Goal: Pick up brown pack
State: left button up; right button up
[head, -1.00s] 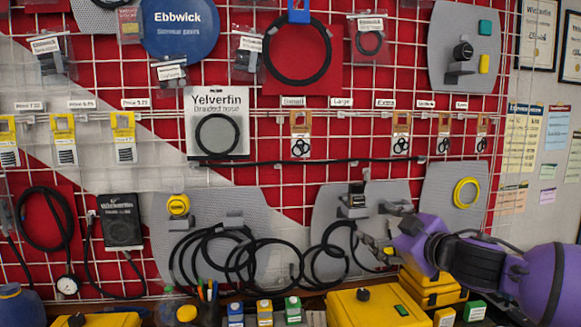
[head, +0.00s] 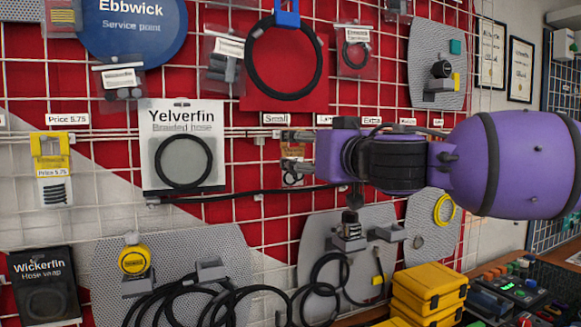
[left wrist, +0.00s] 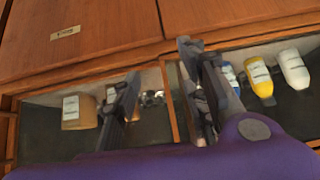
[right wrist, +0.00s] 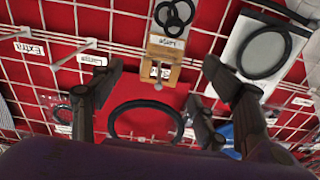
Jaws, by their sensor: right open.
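The brown pack (right wrist: 164,62) hangs on the wall grid and carries black rings on its card. In the right wrist view it shows between the two fingers of my right gripper (right wrist: 163,72), which is open, with a gap on both sides. In the head view my right gripper (head: 291,150) points left in front of the pack (head: 292,178) and hides most of it. My left gripper (left wrist: 163,88) is seen only in the left wrist view, with its fingers apart and empty over a drawer.
The Yelverfin hose pack (head: 182,148) hangs left of my right gripper. A black hose on a red card (head: 284,60) hangs above. Yellow cases (head: 430,285) are stacked below. The open drawer (left wrist: 60,140) under my left gripper holds bottles and a box.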

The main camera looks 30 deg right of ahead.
aim_at(296, 149)
jog(key=shift+w+f, duration=0.2)
jog(key=shift+w, duration=0.55)
jog(key=w, duration=0.4)
jog(key=shift+w+b, duration=0.4)
jog(key=shift+w+r, duration=0.1)
jog(key=shift+w, duration=0.45)
jog(key=shift+s, duration=0.1)
jog(key=c, duration=0.5)
pick_arm(q)
jog(key=shift+s+f, duration=0.1)
jog(key=shift+f, duration=0.45)
pick_arm(e)
jog(key=c, duration=0.5)
